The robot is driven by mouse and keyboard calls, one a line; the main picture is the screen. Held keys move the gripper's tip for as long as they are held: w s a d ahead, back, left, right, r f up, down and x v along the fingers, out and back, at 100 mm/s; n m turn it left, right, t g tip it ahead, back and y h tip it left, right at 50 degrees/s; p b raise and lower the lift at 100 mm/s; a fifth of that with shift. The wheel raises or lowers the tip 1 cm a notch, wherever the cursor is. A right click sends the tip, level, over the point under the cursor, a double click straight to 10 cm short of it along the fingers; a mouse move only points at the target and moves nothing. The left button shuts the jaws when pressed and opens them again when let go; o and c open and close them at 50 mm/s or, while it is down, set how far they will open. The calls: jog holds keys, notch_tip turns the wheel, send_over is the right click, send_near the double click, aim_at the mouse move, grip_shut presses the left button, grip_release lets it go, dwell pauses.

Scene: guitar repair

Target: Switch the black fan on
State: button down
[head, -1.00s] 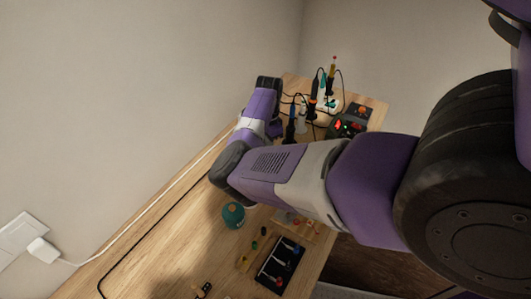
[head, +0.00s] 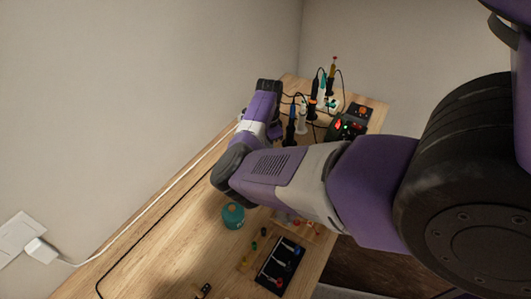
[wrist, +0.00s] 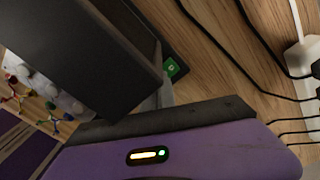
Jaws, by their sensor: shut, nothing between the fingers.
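In the wrist view, the purple body of my gripper lies along the bottom, and a dark block that seems to be its shut fingers (wrist: 95,55) fills the upper left. Just past the block is a dark casing, which seems to be the black fan (wrist: 146,25). A small green square switch (wrist: 172,67) with a light mark shows at its lower corner, close beside the fingers. I cannot tell whether they touch it or which position it is in. In the head view, my gripper (head: 276,132) is low at the back of the bench, and I cannot make out the fan.
A dark unit with red and green lights (head: 348,127) stands right of my gripper. Upright tools and cables crowd the back. A white power strip (wrist: 302,58) with black cables lies at right in the wrist view. A teal pot (head: 233,216) and black tray (head: 280,265) stand nearer.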

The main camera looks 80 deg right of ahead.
jog(key=shift+r+p, duration=3.05)
jog(key=shift+r, duration=0.45)
jog(key=shift+f, duration=0.1)
